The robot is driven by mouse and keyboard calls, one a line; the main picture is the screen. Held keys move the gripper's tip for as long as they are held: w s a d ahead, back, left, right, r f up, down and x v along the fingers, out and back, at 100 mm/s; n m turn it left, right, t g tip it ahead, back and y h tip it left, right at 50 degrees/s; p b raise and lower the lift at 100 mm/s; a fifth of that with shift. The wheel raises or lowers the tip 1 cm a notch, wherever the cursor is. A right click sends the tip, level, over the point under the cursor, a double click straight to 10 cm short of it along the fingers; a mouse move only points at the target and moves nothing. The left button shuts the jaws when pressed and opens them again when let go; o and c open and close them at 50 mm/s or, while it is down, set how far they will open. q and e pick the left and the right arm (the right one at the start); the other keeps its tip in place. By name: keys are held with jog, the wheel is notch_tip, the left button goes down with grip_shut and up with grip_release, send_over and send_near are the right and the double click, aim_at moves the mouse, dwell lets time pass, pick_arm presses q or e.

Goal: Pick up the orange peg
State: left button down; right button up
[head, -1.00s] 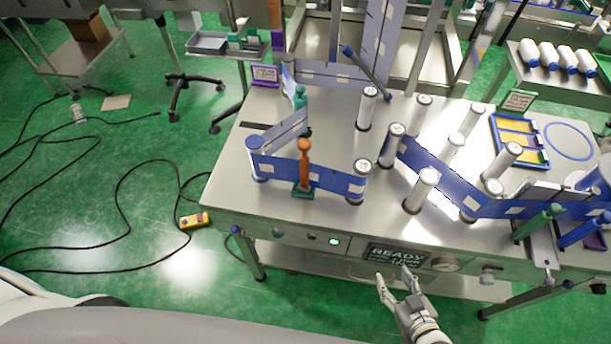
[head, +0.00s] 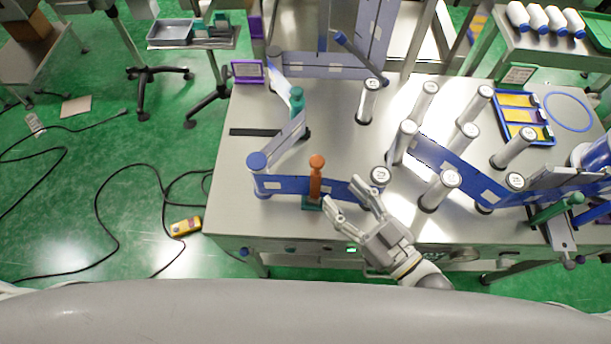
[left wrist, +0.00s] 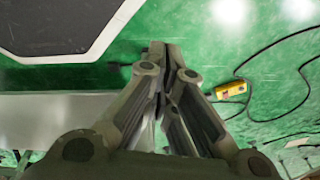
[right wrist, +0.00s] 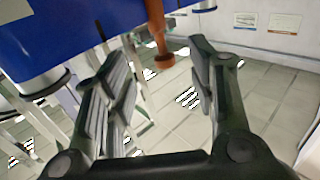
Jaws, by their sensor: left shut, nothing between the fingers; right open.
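The orange peg (head: 317,178) stands upright in a small green base (head: 312,203) near the front left of the steel table, in front of a blue band. My right gripper (head: 342,193) is open and empty, just right of the peg and close to it. In the right wrist view the peg (right wrist: 156,30) shows between and beyond the open fingers (right wrist: 160,80), not touching them. My left gripper (left wrist: 165,65) is shut and empty in the left wrist view, over green floor; it does not show in the head view.
The blue band (head: 285,185) runs between white rollers, one (head: 380,177) close behind my right gripper. A teal peg (head: 297,98) stands farther back. More rollers and a blue-yellow tray (head: 522,140) fill the right side. A yellow control box (head: 186,227) lies on the floor.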

aim_at(316, 172)
jog(key=p+x, duration=0.1)
jog(key=x, duration=0.3)
jog(key=p+x, duration=0.2)
jog(key=x, duration=0.2)
jog(key=shift+r, duration=0.25)
jog(key=shift+w+a+f, duration=0.15)
jog(key=shift+w+a, duration=0.3)
jog(key=shift+w, duration=0.05)
jog(key=shift+s, duration=0.1)
jog(key=shift+c, duration=0.7)
jog(key=shift+d, duration=0.1)
jog(key=c, duration=1)
pick_arm(q)
jog(key=shift+g, duration=0.3)
jog(key=s+d+r, duration=0.1)
jog(key=s, duration=0.1)
jog(key=s+d+r, duration=0.2)
jog(key=shift+r, duration=0.2)
